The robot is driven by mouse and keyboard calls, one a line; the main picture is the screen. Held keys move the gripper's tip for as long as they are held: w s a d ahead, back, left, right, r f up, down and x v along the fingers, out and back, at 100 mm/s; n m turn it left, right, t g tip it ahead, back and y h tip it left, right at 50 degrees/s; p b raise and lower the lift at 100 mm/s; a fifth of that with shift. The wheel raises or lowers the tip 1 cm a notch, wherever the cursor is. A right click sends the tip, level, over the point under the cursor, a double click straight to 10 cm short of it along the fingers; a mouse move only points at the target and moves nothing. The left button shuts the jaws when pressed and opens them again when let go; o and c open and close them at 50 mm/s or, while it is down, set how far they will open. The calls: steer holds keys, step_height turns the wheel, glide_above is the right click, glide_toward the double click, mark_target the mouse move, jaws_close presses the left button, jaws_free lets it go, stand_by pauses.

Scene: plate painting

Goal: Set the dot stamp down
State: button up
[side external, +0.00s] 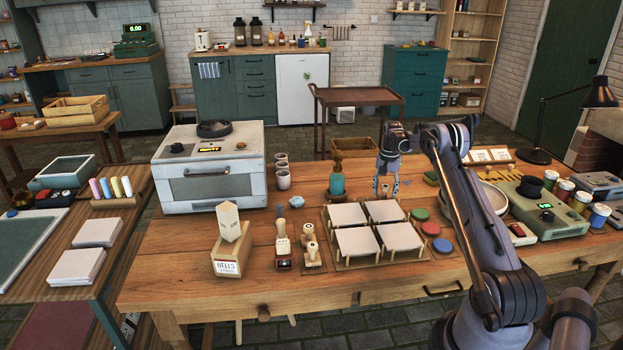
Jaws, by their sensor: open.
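I cannot tell which is the dot stamp. Four-cornered white plates (358,243) rest on wooden racks in the middle of the table. Red, green and blue round pads (431,229) lie to the right of the plates. My gripper (385,190) points down above the back plates, right of a teal bottle. It is open, and I see nothing held in it.
A white oven (210,168) stands at the back left of the table (190,260). A wooden block holder (231,252) stands at the front left. A green scale-like device (545,212) and paint jars (580,201) are at the right. The table's front strip is mostly clear.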

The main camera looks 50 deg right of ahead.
mark_target(385, 186)
step_height(385, 186, up, 12)
steer(key=w+a+r+n+t+h, duration=0.15)
steer(key=a+r+n, duration=0.4)
steer(key=a, duration=0.75)
steer(key=w+a+r+n+t, duration=0.1)
steer(key=w+a+r+n, duration=0.15)
steer(key=a+r, duration=0.8)
steer(key=s+a+f+n+t, duration=0.1)
steer(key=s+a+f+n, duration=0.1)
steer(key=s+a, duration=0.3)
steer(key=s+a+f+n+t+y, duration=0.1)
steer(key=s+a, duration=0.4)
steer(key=a, duration=0.7)
steer(key=s+a+f+n+t, duration=0.2)
steer(key=s+a+f+n, duration=0.2)
steer(key=a, duration=0.5)
steer(key=shift+s+a+f+n, duration=0.2)
steer(key=shift+s+f+n, duration=0.1)
steer(key=shift+s+f, duration=0.2)
steer(key=shift+s+a+f+t+y, duration=0.15)
steer(key=shift+s+a+t+y, duration=0.1)
steer(key=shift+t, duration=0.1)
steer(key=c, duration=0.3)
steer(key=shift+d, duration=0.1)
steer(key=shift+w+d, duration=0.1)
